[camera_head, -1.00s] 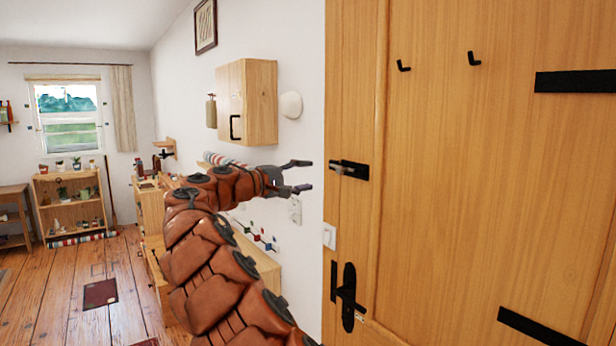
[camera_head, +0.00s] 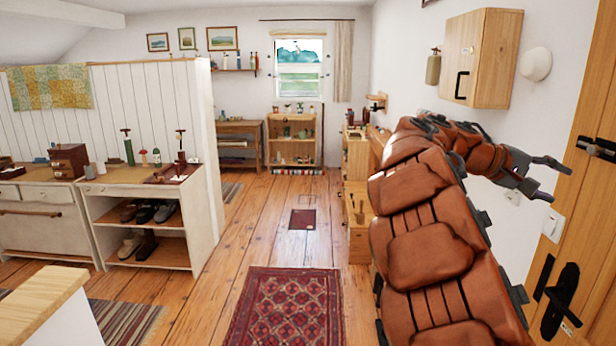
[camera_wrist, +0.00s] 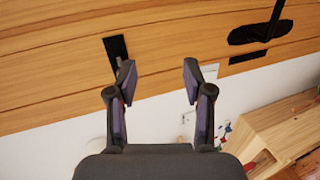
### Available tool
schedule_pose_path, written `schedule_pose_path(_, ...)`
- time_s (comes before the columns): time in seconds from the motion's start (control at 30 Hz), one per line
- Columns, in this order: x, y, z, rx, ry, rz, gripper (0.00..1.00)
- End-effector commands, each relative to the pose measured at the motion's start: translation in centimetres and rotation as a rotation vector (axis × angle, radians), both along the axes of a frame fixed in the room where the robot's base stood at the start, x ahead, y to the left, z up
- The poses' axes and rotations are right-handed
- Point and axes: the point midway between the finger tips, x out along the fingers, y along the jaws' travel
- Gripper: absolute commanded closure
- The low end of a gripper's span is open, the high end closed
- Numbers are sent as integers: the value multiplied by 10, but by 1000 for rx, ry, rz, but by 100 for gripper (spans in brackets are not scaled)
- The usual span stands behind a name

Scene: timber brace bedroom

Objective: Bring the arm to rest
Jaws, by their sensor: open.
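My gripper (camera_head: 552,178) is at the right in the head view, at the end of my raised, bent arm. It is open, with nothing between its fingers. It points toward the wooden door (camera_head: 592,215), and my arm hides part of the right wall and the furniture along it. In the wrist view my gripper (camera_wrist: 158,82) shows both fingers spread apart in front of the door (camera_wrist: 60,65). A black latch piece (camera_wrist: 117,50) on the door shows beyond the left finger. I cannot tell how far the fingertips are from the door.
A wall cabinet (camera_head: 486,58) hangs above my arm. A patterned rug (camera_head: 285,305) lies on the floor ahead, with open floor (camera_head: 262,215) beyond it. A white shoe shelf (camera_head: 150,215) stands at the left. A pale-topped unit (camera_head: 40,300) is at the near left.

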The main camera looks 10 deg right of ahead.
Motion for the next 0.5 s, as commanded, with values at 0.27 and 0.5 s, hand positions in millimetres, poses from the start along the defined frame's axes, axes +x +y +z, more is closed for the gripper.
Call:
schedule_pose_path(0.27,-53,72,-69,285,-106,11,49)
schedule_pose_path(0.5,-93,153,-142,569,-164,46,49)
